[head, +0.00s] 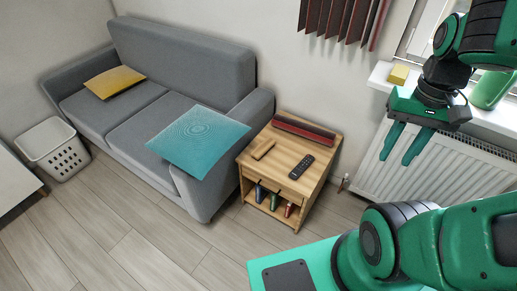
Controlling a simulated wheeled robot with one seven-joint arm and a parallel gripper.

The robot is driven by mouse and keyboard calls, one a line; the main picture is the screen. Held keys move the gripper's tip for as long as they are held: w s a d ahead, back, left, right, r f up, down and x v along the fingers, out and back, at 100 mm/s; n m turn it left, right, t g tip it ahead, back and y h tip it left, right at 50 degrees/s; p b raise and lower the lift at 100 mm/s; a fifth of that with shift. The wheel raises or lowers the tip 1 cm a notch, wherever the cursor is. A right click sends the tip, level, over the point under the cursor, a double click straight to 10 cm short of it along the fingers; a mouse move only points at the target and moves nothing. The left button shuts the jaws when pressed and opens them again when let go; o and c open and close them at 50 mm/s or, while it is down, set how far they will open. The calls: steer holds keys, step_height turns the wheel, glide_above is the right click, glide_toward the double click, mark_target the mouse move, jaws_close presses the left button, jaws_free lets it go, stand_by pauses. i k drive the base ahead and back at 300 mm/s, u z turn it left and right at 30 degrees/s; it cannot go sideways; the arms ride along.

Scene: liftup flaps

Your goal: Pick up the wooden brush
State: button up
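A small brown wooden piece, apparently the wooden brush (263,149), lies on top of the wooden side table (285,180), near its left edge. Its bristles cannot be made out. My gripper (395,160) hangs to the right of the table, in front of the radiator, fingers pointing down. Its two green fingers are apart with nothing between them. It is well away from the brush.
A black remote (301,167) and a dark red long object (303,131) share the tabletop. Small bottles (274,200) stand on the shelf below. A grey sofa (180,70) stands left, a radiator (450,165) right. The floor in front is clear.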

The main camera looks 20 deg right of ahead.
mark_target(269, 143)
steer(key=i, duration=0.95)
steer(key=z, duration=0.1)
